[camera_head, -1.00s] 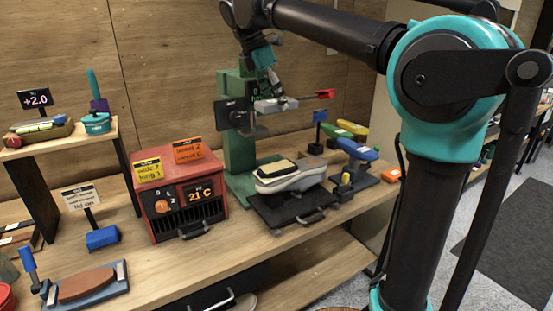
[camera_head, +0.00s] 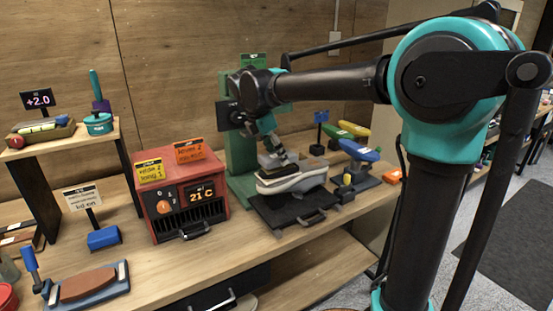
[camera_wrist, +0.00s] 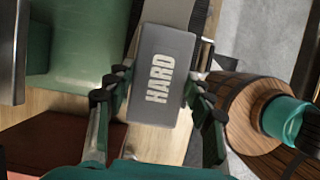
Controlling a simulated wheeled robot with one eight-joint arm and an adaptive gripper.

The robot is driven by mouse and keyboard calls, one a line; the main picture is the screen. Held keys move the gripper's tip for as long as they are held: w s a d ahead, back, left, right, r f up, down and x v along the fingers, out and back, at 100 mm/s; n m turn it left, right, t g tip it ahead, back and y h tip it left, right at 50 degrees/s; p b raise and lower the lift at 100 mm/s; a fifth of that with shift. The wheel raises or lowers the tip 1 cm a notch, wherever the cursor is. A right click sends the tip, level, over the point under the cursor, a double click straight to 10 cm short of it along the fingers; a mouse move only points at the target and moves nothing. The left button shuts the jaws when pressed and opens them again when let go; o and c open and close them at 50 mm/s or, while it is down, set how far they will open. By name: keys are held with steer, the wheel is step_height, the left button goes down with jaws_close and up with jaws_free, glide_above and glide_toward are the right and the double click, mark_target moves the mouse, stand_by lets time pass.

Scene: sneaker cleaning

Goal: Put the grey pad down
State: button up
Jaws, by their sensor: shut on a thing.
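The grey pad (camera_wrist: 162,75), marked HARD, sits between the two fingers of my gripper (camera_wrist: 155,97) in the wrist view. In the head view my gripper (camera_head: 278,153) points down just above the white sneaker (camera_head: 292,178), with the grey pad (camera_head: 268,160) low over its top. I cannot tell whether the pad touches the sneaker. The sneaker lies on a black tray (camera_head: 290,212) with a handle, in front of the green press (camera_head: 238,155). My gripper hides most of what is on top of the sneaker.
A red heater box (camera_head: 180,195) reading 21 C stands left of the press. Blue, green and yellow shoe-shaped items (camera_head: 358,150) stand right of the tray. A brown pad in a blue holder (camera_head: 87,284) lies at the front left. Bare wooden bench shows in front of the heater.

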steer(key=shift+f, duration=0.85)
steer(key=o, duration=1.3)
steer(key=shift+f, duration=0.15)
steer(key=shift+c, duration=0.2)
steer(key=v, duration=1.2)
